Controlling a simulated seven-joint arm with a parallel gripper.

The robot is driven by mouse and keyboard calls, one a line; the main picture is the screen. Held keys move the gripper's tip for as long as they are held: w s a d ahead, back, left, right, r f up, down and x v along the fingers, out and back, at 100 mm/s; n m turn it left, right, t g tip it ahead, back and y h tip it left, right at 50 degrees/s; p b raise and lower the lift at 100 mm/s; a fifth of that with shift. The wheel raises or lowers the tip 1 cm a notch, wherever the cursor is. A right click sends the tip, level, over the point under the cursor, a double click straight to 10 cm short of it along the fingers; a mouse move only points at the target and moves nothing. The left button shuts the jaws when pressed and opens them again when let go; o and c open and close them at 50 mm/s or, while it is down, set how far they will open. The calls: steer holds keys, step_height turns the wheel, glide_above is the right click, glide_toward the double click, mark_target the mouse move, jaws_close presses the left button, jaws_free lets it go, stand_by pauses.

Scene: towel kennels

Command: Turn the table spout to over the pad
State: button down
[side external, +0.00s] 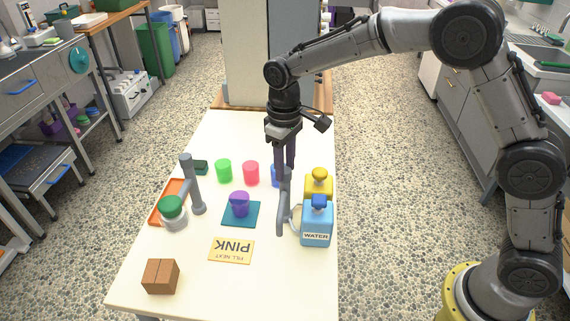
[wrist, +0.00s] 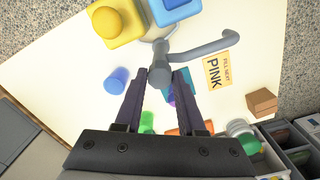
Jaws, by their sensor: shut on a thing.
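The grey table spout (side external: 281,215) stands right of the pad, with its arm pointing toward the table's front. In the wrist view the spout (wrist: 205,48) runs off to the right and bends at its end. The teal pad (side external: 230,220) lies mid-table with a purple cup (side external: 240,202) on it; the spout's end is to the right of it, not over it. My gripper (side external: 285,168) is shut on the upper part of the spout. In the wrist view my gripper (wrist: 165,72) has the spout's post between its fingertips, and the pad is partly hidden behind a finger.
A blue WATER bottle (side external: 316,222) and a yellow bottle (side external: 319,186) stand close right of the spout. Green (side external: 223,170), pink (side external: 251,173) and blue (wrist: 117,80) cups stand behind the pad. A grey post (side external: 193,182), green-lidded jar (side external: 172,210), PINK card (side external: 231,250) and brown block (side external: 160,276) are leftward.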

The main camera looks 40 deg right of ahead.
steer(key=shift+r, duration=0.1)
steer(key=m, duration=0.4)
steer(key=shift+m, duration=0.4)
steer(key=m, duration=0.9)
steer(key=shift+w, duration=0.1)
steer(key=shift+m, duration=2)
steer(key=c, duration=0.5)
jaws_free()
